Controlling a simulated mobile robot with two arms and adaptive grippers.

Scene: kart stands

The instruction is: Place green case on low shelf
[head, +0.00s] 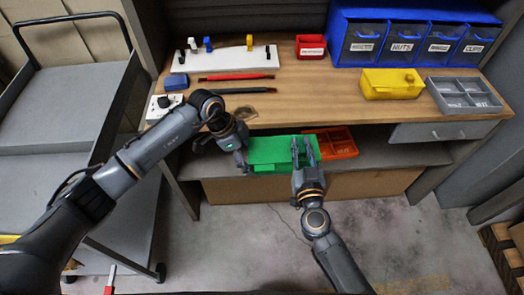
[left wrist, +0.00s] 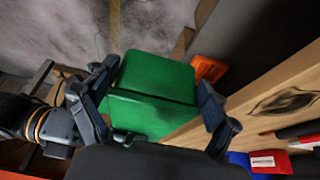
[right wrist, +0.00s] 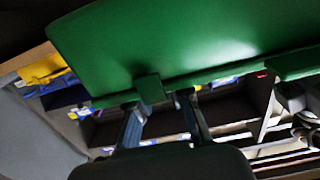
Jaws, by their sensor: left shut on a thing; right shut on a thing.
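The green case (head: 268,150) is at the front edge of the low shelf (head: 385,156), under the wooden bench top. It also fills the middle of the left wrist view (left wrist: 155,88) and the top of the right wrist view (right wrist: 190,40). My left gripper (head: 241,160) is shut on its left end. My right gripper (head: 301,146) is shut on its right front part, with its fingers at the case's edge in the right wrist view (right wrist: 162,115). I cannot tell whether the case rests on the shelf or hangs just above it.
An orange divided tray (head: 338,142) sits on the shelf just right of the case. The bench top (head: 310,95) overhangs the shelf. A drawer (head: 440,132) hangs at the right. A grey cart (head: 60,110) stands at the left. Shelf room shows right of the tray.

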